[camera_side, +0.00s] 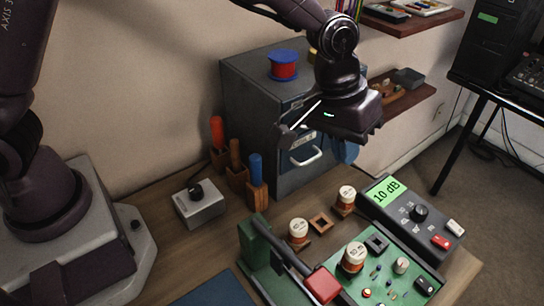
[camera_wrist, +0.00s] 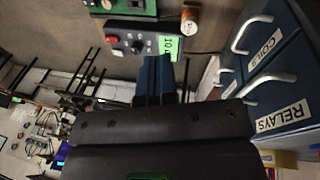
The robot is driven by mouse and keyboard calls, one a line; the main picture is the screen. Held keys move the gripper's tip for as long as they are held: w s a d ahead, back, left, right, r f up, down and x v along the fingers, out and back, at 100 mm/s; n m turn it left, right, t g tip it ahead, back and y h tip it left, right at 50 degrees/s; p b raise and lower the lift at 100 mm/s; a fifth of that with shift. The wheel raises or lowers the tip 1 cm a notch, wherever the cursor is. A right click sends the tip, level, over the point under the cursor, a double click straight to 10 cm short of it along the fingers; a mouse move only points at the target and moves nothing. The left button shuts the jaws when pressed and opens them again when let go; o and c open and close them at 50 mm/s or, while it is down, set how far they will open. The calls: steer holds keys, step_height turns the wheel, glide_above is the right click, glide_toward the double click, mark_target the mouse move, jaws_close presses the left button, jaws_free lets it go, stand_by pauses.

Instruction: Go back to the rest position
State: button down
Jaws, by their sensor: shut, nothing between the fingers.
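My gripper (camera_side: 346,152) hangs in the air at the end of my arm, in front of the grey cabinet and above the back of the bench. In the wrist view its two blue fingers (camera_wrist: 154,80) lie close together, shut with nothing between them. The grey meter (camera_side: 412,214) with a green "10 dB" display lies below and to the right of my gripper, apart from it. It also shows in the wrist view (camera_wrist: 138,40). Several knobs on the meter and the green board (camera_side: 348,250) stand clear of the fingers.
The drawer cabinet (camera_side: 250,105) stands close behind my gripper, with a red and blue spool (camera_side: 284,64) on top. Wooden shelves (camera_side: 402,97) are on the wall to the right. Screwdrivers (camera_side: 235,158) and a small grey box with a black knob (camera_side: 200,203) stand on the bench.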

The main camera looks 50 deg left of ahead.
steer(key=s+a+r+m+t+y, duration=0.1)
steer(key=s+a+r+t, duration=0.1)
steer(key=s+a+r, duration=0.5)
steer(key=s+a+r+t+y, duration=0.1)
steer(key=s+a+r, duration=0.5)
steer(key=s+a, duration=0.8)
steer(key=shift+a+r+m+t, duration=0.35)
steer(key=shift+r+m+t, duration=0.05)
steer(key=shift+t, duration=0.1)
